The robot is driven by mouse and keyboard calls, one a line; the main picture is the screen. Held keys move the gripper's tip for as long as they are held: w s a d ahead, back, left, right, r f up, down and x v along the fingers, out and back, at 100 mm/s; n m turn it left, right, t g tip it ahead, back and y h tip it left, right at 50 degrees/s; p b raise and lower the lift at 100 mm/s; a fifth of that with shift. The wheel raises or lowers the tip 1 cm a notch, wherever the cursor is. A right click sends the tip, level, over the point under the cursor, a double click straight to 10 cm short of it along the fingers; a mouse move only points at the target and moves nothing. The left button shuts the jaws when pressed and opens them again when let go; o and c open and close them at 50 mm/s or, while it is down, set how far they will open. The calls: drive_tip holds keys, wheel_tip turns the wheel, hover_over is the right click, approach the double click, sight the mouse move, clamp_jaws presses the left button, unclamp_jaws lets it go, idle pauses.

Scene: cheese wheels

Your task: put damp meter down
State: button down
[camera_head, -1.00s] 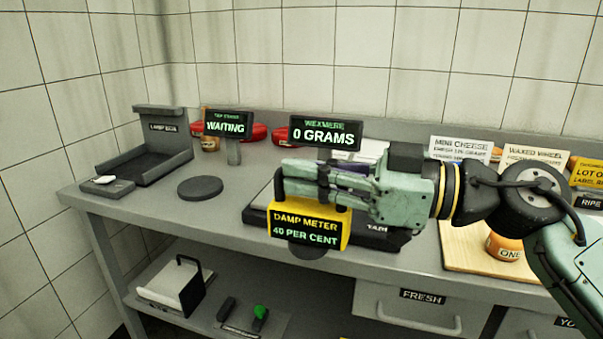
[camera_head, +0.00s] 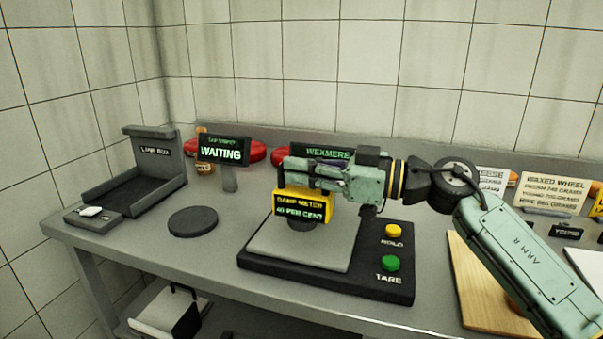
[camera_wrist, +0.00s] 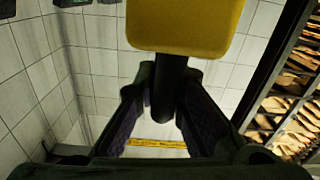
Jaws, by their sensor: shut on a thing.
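The damp meter (camera_head: 302,207) is a yellow block with a black display reading "DAMP METER 40 PER CENT" and a dark round foot below. In the head view it appears over the pale plate of the scale (camera_head: 290,245); I cannot tell whether its foot touches the plate. My gripper (camera_head: 300,172) comes from the right and is shut on the meter's dark handle. In the wrist view the yellow body (camera_wrist: 185,25) is at the top, with its dark handle between my fingers (camera_wrist: 165,110).
The scale has a yellow HOLD button (camera_head: 393,231) and a green TARE button (camera_head: 391,263). A dark round disc (camera_head: 193,222) lies left of it. A grey lamp-box tray (camera_head: 130,190) stands farther left. A wooden board (camera_head: 480,290) is at the right. Bench is clear around the disc.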

drive_tip(key=shift+w, duration=1.15)
drive_tip(key=shift+w+f, duration=0.1)
drive_tip(key=shift+f, duration=0.05)
drive_tip(key=shift+f+p, duration=0.65)
drive_tip(key=shift+f, duration=1.05)
drive_tip(key=shift+f, duration=0.1)
drive_tip(key=c, duration=1.7)
unclamp_jaws()
drive_tip(key=shift+f, duration=0.1)
drive_tip(key=b+v, duration=0.1)
drive_tip(key=v, duration=0.7)
drive_tip(key=b+v, duration=0.1)
drive_tip(key=v, duration=0.3)
drive_tip(key=shift+r+b, duration=0.3)
